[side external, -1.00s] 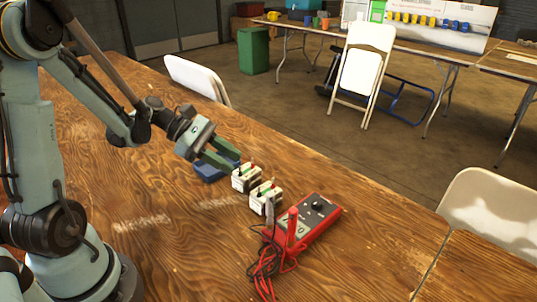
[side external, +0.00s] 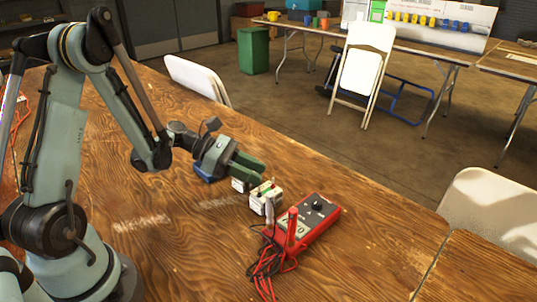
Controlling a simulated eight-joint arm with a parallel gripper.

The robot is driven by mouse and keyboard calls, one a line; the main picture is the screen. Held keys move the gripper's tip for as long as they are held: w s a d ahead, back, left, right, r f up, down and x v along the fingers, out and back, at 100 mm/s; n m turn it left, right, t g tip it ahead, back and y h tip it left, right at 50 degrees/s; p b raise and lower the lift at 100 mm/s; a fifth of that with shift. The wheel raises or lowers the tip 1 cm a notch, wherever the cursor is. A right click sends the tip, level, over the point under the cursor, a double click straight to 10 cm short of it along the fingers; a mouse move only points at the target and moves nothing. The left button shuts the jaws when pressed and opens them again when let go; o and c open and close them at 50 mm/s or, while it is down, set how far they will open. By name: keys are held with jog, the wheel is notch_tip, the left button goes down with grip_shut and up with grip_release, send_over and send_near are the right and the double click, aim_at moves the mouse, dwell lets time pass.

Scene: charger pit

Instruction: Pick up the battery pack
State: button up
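Two small white battery packs stand on the wooden table. The nearer pack (side external: 265,197) is in plain view, with red and dark terminals on top. Of the farther pack (side external: 240,184), only a low white corner shows; my gripper hides its top. My gripper (side external: 257,168) has green fingers and points right, low over the farther pack. Whether the fingers touch or close on that pack cannot be told from this angle.
A red meter (side external: 308,217) with red and black leads (side external: 268,262) lies just right of the nearer pack. A blue object (side external: 204,178) sits partly hidden below my gripper. The table's front middle is clear. A white folding chair (side external: 197,79) stands at the far edge.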

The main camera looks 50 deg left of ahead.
aim_at(267, 186)
jog(key=x, duration=0.4)
jog(key=shift+w, duration=0.1)
jog(key=shift+c, duration=0.4)
grip_shut()
dwell(0.9)
